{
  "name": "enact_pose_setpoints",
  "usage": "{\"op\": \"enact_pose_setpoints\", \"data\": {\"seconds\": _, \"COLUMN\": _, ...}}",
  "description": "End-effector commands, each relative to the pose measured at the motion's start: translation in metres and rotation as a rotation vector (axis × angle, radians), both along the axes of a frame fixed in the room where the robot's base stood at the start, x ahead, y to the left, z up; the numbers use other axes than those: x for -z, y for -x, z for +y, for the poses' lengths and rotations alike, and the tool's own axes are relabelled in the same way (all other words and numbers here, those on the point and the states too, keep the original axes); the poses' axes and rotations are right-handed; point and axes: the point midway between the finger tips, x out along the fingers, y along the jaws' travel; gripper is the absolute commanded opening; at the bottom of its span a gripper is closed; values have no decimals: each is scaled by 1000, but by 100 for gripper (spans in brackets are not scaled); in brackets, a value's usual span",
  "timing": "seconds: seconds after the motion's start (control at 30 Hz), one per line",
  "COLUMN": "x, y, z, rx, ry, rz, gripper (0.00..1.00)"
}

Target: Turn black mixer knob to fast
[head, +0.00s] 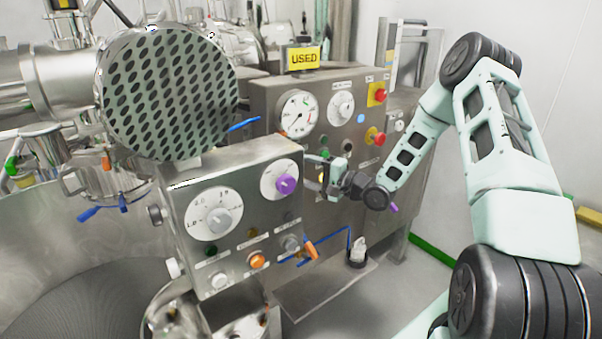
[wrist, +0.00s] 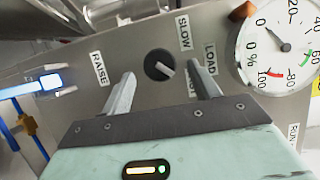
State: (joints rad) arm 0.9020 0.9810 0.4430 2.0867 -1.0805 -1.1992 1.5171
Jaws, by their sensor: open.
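The black mixer knob (wrist: 159,65) sits on the grey panel in the wrist view, with a pale pointer mark aimed to the lower right. A SLOW label (wrist: 184,33) is to its upper right. Another label (wrist: 192,86) to its lower right is mostly covered by a finger, so I cannot read it fully. My gripper (wrist: 162,71) is open, its fingers on either side of the knob in the picture; I cannot tell whether they touch it. In the head view my gripper (head: 322,175) is at the front of the rear panel, and the knob cannot be made out there.
A dial gauge (wrist: 282,45) and LOAD label are right of the knob, and a RAISE label (wrist: 98,68) left. In the head view, a nearer control box (head: 235,215) with a purple knob (head: 286,184) stands left of my gripper. Red stop buttons (head: 379,94) are above it.

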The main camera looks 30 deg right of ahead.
Motion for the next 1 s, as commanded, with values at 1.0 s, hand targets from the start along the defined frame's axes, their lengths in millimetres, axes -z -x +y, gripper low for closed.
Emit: {"op": "enact_pose_setpoints", "data": {"seconds": 1.0, "x": 1, "y": 134, "z": -61, "rx": 1, "ry": 0, "rz": 1, "gripper": 61}}
